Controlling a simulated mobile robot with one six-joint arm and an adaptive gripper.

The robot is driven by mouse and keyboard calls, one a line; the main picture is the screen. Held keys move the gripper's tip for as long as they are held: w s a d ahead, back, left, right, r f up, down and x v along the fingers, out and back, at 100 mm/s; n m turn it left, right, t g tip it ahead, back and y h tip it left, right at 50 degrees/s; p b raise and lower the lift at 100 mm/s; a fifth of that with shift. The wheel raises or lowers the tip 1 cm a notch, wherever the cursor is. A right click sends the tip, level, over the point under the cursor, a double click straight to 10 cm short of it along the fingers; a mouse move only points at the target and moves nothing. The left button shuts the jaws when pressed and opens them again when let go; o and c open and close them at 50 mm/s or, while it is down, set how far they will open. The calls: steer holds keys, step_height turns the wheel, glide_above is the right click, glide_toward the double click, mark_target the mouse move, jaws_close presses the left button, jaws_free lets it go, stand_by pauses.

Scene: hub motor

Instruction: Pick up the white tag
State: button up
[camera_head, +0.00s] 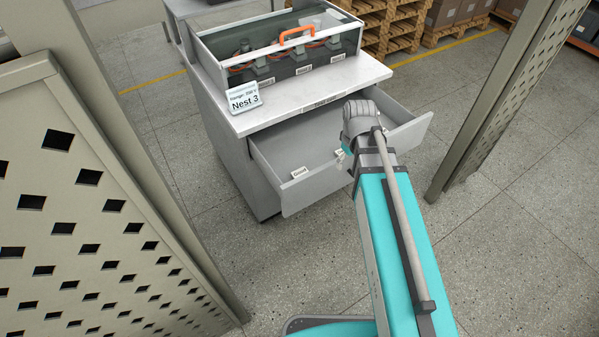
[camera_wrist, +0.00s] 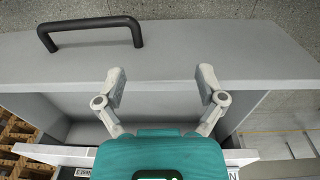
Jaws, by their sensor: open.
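No tag shows between the fingers.
The drawer's black handle (camera_wrist: 90,33) shows in the wrist view. The white worktop (camera_head: 290,108) carries a Nest 3 sign (camera_head: 243,97) and a clear-sided case (camera_head: 285,50) with an orange handle. A perforated panel (camera_head: 75,210) stands left, a post (camera_head: 500,100) right.

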steer(key=w+a+n, duration=0.3)
steer(key=a+n, duration=0.4)
steer(key=n, duration=0.2)
steer(key=w+a+n, duration=0.4)
steer(key=a+n, duration=0.3)
steer(key=n, duration=0.2)
steer(key=shift+g, duration=0.3)
steer(key=shift+f, duration=0.15)
steer(key=b, duration=0.9)
glide_above(300, 172)
steer(key=f, duration=0.8)
steer(key=shift+w+d+f, duration=0.15)
steer(key=shift+d+f, duration=0.05)
steer(key=shift+d, duration=0.1)
steer(key=shift+f, duration=0.15)
steer(key=f+b, duration=0.3)
steer(key=shift+a, duration=0.3)
steer(key=shift+f+b, duration=0.9)
steer(key=shift+f, duration=0.05)
